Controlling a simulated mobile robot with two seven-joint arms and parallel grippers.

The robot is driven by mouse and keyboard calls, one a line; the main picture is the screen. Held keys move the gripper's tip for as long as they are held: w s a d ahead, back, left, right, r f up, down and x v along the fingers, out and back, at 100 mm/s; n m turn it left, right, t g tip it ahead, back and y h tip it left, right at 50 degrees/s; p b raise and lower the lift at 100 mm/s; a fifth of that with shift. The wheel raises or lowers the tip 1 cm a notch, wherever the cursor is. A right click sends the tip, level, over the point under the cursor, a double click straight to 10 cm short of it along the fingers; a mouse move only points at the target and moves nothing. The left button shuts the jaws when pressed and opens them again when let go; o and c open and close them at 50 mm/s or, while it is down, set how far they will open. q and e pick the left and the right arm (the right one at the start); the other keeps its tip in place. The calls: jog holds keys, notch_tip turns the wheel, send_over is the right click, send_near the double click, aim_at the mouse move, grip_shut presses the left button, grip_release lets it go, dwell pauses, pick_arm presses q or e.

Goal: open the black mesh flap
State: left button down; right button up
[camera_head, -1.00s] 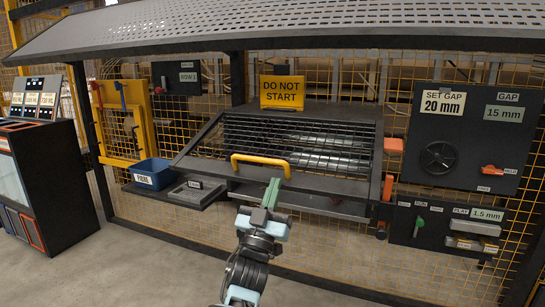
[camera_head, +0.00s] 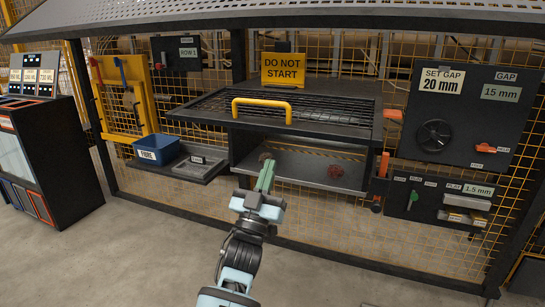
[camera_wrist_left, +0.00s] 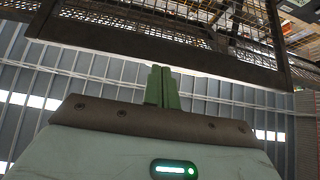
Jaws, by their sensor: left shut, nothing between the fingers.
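The black mesh flap (camera_head: 330,108) with its yellow handle (camera_head: 261,103) is swung up and lies close to level in the head view. The opening below it shows a tray-like floor with a yellow-black striped edge and a dark red round part (camera_head: 334,171). My left gripper (camera_head: 266,176) has its green fingers together, empty, in front of the opening and below the flap's front edge. In the left wrist view the shut fingers (camera_wrist_left: 162,88) point up towards the flap's dark frame (camera_wrist_left: 165,55). Whether they touch it I cannot tell. My right gripper is not in view.
A yellow DO NOT START sign (camera_head: 283,70) stands above the flap. A blue bin (camera_head: 158,150) and a grey tray (camera_head: 200,166) sit left of the opening. Control panels (camera_head: 462,115) are at the right. The floor in front is clear.

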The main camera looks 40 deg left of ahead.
pick_arm(q)
jog(key=shift+v, duration=2.8)
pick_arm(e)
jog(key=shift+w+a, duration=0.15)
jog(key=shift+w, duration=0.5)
pick_arm(q)
jog(key=shift+y, duration=0.3)
